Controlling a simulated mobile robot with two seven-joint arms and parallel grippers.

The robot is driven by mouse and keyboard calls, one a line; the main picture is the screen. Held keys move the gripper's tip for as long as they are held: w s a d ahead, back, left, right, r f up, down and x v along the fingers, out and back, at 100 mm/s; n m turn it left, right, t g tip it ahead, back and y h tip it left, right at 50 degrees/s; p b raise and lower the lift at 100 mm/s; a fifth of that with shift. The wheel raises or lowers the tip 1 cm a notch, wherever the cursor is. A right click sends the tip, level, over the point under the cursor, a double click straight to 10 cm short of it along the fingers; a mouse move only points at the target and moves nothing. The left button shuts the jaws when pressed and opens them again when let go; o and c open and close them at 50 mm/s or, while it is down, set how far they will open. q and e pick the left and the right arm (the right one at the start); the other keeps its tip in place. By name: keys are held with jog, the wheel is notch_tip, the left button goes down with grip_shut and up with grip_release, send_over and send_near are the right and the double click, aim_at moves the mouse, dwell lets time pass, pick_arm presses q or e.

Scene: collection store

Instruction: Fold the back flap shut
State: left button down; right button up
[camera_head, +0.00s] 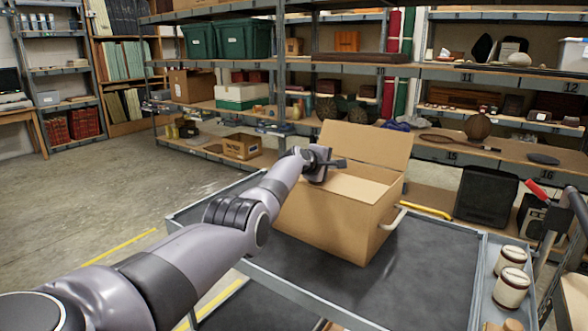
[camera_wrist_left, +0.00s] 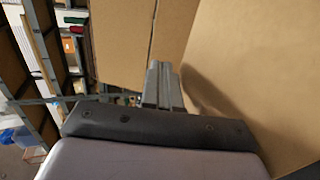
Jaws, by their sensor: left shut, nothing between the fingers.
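The open cardboard box (camera_head: 325,222) stands on the grey cart top (camera_head: 418,282). Its back flap (camera_head: 368,142) stands up, leaning back, at the rear edge. Inner cardboard (camera_head: 355,187) shows in front of the flap. My left gripper (camera_head: 338,163) is shut and empty at the box's upper left, in front of the flap's lower left part in the picture. In the left wrist view, the shut fingers (camera_wrist_left: 160,82) lie close to cardboard (camera_wrist_left: 265,70); whether they touch it I cannot tell. My right gripper is out of view.
Two white jars (camera_head: 511,287) stand at the cart's right side. A pale handle (camera_head: 394,218) is beside the box. Loaded shelving (camera_head: 450,72) stands behind the cart, with a black case (camera_head: 486,196) on the floor. Open floor (camera_head: 100,210) lies to the left.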

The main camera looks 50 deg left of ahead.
pick_arm(q)
jog(key=shift+f, duration=0.1)
dwell(0.7)
jog(key=shift+r+p, duration=1.35)
jog(key=r, duration=0.1)
jog(key=r+p, duration=0.1)
jog(key=r, duration=0.1)
jog(key=shift+a+r, duration=0.1)
jog(key=shift+a, duration=0.2)
notch_tip(320, 180, up, 10)
jog(key=shift+d, duration=0.3)
jog(key=shift+f, duration=0.25)
